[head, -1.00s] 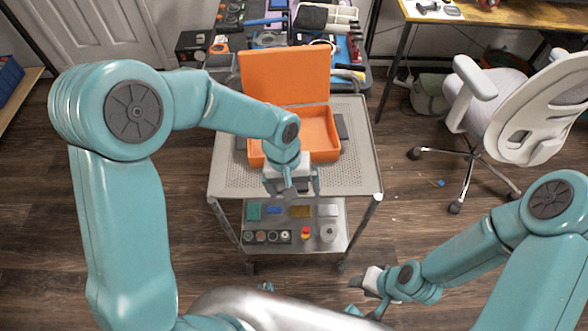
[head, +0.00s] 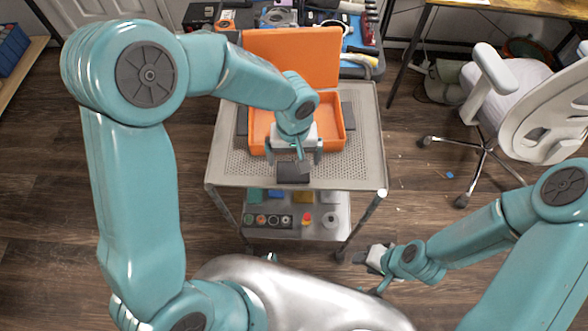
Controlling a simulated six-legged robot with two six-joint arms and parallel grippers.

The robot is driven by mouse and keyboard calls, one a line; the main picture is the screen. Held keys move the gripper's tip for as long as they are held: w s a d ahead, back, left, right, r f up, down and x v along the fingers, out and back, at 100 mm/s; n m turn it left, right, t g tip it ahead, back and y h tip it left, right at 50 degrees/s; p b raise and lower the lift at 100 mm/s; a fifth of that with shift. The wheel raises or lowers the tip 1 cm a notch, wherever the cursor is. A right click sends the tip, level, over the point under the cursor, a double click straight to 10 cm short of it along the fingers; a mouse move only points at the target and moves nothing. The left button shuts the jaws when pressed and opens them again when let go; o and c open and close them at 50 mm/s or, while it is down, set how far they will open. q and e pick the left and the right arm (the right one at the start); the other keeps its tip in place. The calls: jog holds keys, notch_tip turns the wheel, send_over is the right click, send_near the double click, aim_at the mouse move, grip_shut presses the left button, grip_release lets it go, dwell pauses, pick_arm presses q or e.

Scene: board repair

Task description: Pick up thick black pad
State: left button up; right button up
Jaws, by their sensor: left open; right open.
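A dark, block-like pad (head: 293,173) lies on the upper shelf of the grey cart (head: 230,170), in front of the open orange case (head: 257,125). My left gripper (head: 295,158) is open and points down, just over the case's front edge and at the pad's back side. I cannot tell whether its fingers touch the pad. Part of the pad's back edge is hidden by the gripper. My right gripper (head: 366,270) is open and empty, low at the right of the cart, apart from it.
Flat dark pieces (head: 348,115) lie on both sides of the case. The lower shelf (head: 290,231) holds several small parts. A crowded tool table (head: 365,72) stands behind the cart. A white chair (head: 512,110) stands at right; the floor between is mostly clear.

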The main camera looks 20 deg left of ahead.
aim_at(293, 171)
pick_arm(q)
jog(key=shift+s+f, duration=0.2)
jog(key=shift+f, duration=0.5)
notch_tip(293, 171, down, 4)
jog(key=shift+w+a+f, duration=0.1)
jog(key=shift+f, duration=0.05)
jog(key=c, duration=1)
